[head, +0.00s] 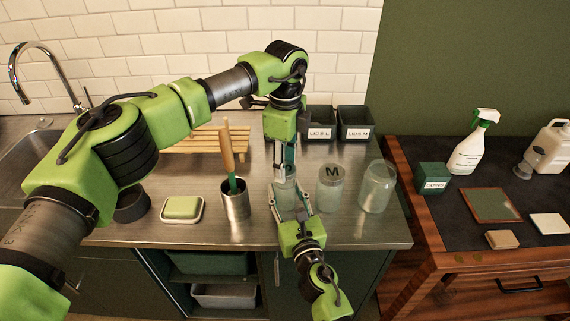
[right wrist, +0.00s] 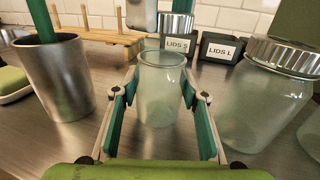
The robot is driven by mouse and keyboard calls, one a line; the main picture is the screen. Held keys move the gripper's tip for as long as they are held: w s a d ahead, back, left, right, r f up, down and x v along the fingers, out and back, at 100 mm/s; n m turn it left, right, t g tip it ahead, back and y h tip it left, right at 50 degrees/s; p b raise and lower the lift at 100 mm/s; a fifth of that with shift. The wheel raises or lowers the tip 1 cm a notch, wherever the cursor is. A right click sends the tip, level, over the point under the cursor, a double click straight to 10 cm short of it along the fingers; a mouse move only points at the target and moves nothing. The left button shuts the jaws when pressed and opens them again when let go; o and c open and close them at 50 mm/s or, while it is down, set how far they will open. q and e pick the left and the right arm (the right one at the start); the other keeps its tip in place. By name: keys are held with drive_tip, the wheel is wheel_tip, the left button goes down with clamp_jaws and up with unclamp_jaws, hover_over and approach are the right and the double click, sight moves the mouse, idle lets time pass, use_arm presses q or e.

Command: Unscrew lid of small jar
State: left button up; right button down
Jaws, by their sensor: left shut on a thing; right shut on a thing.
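The small jar (head: 284,192) is clear glass and stands upright on the steel counter. In the right wrist view the jar (right wrist: 160,95) shows a bare, open rim. My right gripper (head: 288,207) comes from the front with its fingers around the jar's sides, shut on it. A ribbed silver lid (right wrist: 177,26) shows above and behind the jar, apart from its rim. My left gripper (head: 285,165) points down over the jar and is shut on this lid. In the head view the lid is mostly hidden by the fingers.
A medium jar with an M lid (head: 331,174) and a lidless large jar (head: 377,190) stand close on the right. A steel cup (head: 235,205) with a brush stands left. Behind are dark lid bins (head: 355,124) and a wooden rack (head: 185,140).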

use_arm(q)
drive_tip(key=shift+r, duration=2.05)
use_arm(e)
drive_tip(key=c, duration=1.2)
unclamp_jaws()
drive_tip(key=shift+o, duration=0.2)
drive_tip(key=shift+s, duration=0.1)
